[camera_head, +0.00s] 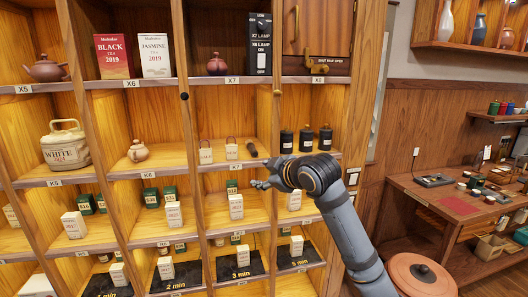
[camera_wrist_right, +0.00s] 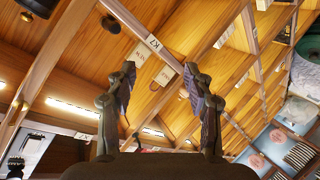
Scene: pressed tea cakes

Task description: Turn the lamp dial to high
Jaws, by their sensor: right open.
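The black lamp panel (camera_head: 261,44) stands upright in the upper X7 compartment. It carries the words LOW near its top, X7 LAMP and X6 LAMP ON, with a white switch (camera_head: 261,61) low on it. My left gripper is in neither view.
The wooden shelf holds a red teapot (camera_head: 217,64), tea boxes (camera_head: 155,56), several black canisters (camera_head: 306,139) and tagged items on K7. A wooden cabinet door (camera_head: 303,30) with a brass latch is right of the panel. A side table (camera_head: 440,205) stands at right.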

